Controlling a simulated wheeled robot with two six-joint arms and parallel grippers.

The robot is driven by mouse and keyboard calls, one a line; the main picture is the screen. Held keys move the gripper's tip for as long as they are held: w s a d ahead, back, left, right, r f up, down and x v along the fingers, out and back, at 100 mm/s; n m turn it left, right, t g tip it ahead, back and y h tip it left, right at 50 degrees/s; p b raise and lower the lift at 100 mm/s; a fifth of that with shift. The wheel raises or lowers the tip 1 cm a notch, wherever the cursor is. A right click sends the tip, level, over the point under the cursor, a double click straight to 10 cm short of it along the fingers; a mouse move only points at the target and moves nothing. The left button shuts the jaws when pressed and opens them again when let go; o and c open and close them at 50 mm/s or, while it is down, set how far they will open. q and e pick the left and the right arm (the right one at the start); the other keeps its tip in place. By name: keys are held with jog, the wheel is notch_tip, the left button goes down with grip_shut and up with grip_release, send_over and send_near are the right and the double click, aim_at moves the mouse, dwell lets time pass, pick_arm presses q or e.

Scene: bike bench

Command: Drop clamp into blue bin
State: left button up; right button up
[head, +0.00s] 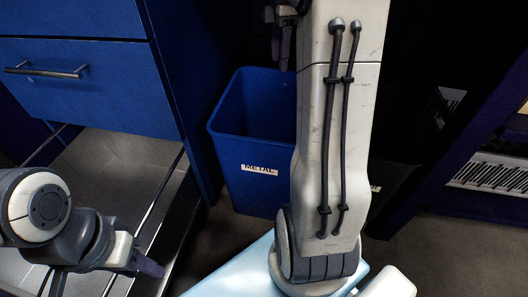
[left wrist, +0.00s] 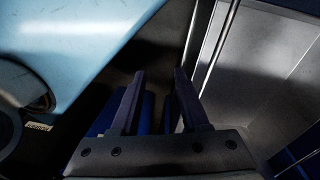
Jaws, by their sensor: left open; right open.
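The blue bin (head: 228,168) stands on the floor in the middle of the head view, with a white METAL label on its front. My right arm crosses in front of the bin's right side and hides part of it. My right gripper (head: 281,45) is open at the top of the head view, near the bin's far rim. I see no clamp in either view; the part of the bin's inside that shows looks empty. My left gripper (head: 150,267) is low at the left, away from the bin. In the left wrist view it (left wrist: 161,82) is open and empty.
A blue drawer cabinet (head: 85,85) with a metal handle stands left of the bin. A grey metal tray or shelf (head: 120,160) with thin rails lies below it, close to my left gripper. Dark shelving (head: 490,172) with slatted items stands at the right.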

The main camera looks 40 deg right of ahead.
notch_tip(320, 180, up, 5)
jog(key=p, duration=0.2)
jog(key=shift+f+p, duration=0.2)
jog(key=shift+p, duration=0.15)
jog(key=shift+a, duration=0.1)
